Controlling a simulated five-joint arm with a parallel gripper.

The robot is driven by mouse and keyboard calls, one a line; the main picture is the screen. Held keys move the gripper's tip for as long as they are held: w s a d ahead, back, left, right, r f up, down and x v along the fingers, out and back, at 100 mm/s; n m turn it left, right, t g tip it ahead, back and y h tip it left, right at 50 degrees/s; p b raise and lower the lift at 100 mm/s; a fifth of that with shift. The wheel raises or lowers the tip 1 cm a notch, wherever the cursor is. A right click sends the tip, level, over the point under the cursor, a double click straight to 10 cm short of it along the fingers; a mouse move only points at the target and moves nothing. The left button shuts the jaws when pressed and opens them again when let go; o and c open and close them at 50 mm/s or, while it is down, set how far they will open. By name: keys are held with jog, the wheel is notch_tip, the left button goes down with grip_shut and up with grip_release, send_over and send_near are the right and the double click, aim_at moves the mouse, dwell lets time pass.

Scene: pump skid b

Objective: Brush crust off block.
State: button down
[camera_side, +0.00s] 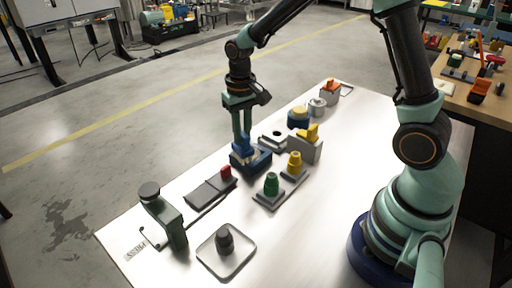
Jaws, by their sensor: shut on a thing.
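My gripper (242,135) points straight down over the far left-middle of the white table. It is shut on a small blue piece (243,148), which may be the brush handle. The piece is at or in a dark blue holder (262,160); I cannot tell whether it touches the holder. Bristles are not visible. I cannot tell for sure which thing is the block. A grey block (304,150) with a yellow part on top stands to the right of the gripper. No crust can be made out at this size.
Green and yellow knobs (271,184) stand on grey plates nearby. A flat dark grey piece with a red part (225,172) lies to the left. A dark green stand (165,220) and a tray (224,263) with a dark knob are nearer. The table's right front is clear.

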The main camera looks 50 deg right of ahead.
jog(key=shift+d+f, duration=0.75)
jog(key=shift+d, duration=3.25)
jog(key=shift+a, duration=3.9)
jog(key=shift+w+a, duration=0.15)
jog(key=shift+a, duration=0.05)
jog(key=shift+w+d, duration=0.1)
jog(key=shift+w, duration=0.75)
jog(key=shift+s+d, duration=0.1)
jog(key=shift+d, duration=4.15)
jog(key=shift+a, duration=4.4)
jog(key=shift+d+r, duration=0.15)
jog(key=shift+r, duration=4.05)
